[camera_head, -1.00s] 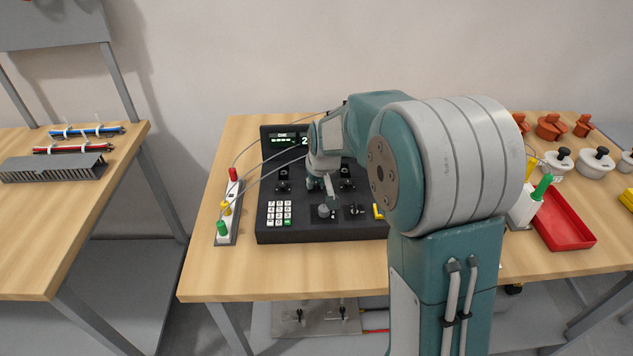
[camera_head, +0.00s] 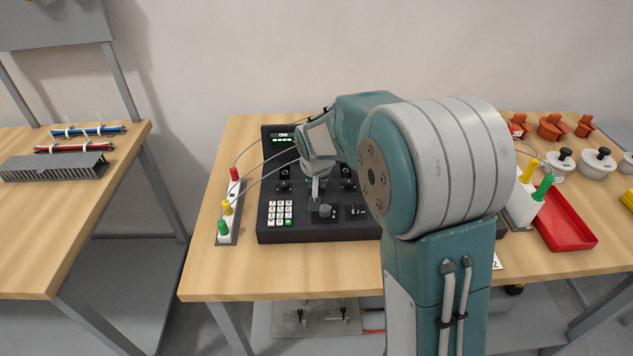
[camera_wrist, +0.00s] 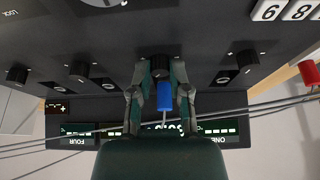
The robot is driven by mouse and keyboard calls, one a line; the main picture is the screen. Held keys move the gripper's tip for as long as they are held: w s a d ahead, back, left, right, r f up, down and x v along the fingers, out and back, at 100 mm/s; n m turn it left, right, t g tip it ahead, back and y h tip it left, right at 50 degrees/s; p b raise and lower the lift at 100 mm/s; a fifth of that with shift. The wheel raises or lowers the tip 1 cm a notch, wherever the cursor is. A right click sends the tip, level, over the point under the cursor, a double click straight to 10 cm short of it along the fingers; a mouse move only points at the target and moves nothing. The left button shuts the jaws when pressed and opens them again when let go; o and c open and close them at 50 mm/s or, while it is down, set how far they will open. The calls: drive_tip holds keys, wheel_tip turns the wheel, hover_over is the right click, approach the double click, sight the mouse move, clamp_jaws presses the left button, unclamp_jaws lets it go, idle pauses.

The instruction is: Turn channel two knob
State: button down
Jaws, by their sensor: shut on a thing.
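The channel two knob (camera_wrist: 160,62) is a small black knob on the dark control panel (camera_head: 262,236). In the wrist view it sits between my gripper's fingertips (camera_wrist: 163,74), second from the right in the row of knobs. My gripper (camera_head: 315,192) is shut on it. A blue plug or cap (camera_wrist: 164,96) shows between the fingers, nearer the camera. In the wrist view the panel is upside down, with the label ONE (camera_wrist: 215,141) at right and FOUR (camera_wrist: 76,142) at left. The channel two label is hidden behind my gripper. In the head view my arm hides much of the panel.
A white keypad (camera_head: 279,213) is on the panel's left. A strip with red, yellow and green plugs (camera_head: 229,205) stands left of it, with grey cables crossing over the panel. A red tray (camera_head: 565,240) lies at right. The table front is clear.

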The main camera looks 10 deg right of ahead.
drive_tip(key=shift+s+f, duration=0.1)
drive_tip(key=shift+f, duration=0.05)
drive_tip(key=c, duration=0.6)
unclamp_jaws()
drive_tip(key=shift+a, duration=0.1)
drive_tip(key=shift+r, duration=0.4)
drive_tip(key=v, duration=1.1)
drive_tip(key=shift+a+r, duration=0.1)
drive_tip(key=shift+a, duration=0.05)
drive_tip(key=shift+s, duration=0.1)
drive_tip(key=s+n, duration=0.1)
drive_tip(key=s, duration=0.7)
drive_tip(key=s+d+r+n, duration=0.1)
drive_tip(key=s, duration=0.8)
drive_tip(key=s+r+t+y, duration=0.1)
drive_tip(key=s, duration=0.8)
drive_tip(key=shift+s+d+n, duration=0.1)
drive_tip(key=shift+d+n, duration=0.1)
drive_tip(key=shift+n, duration=0.2)
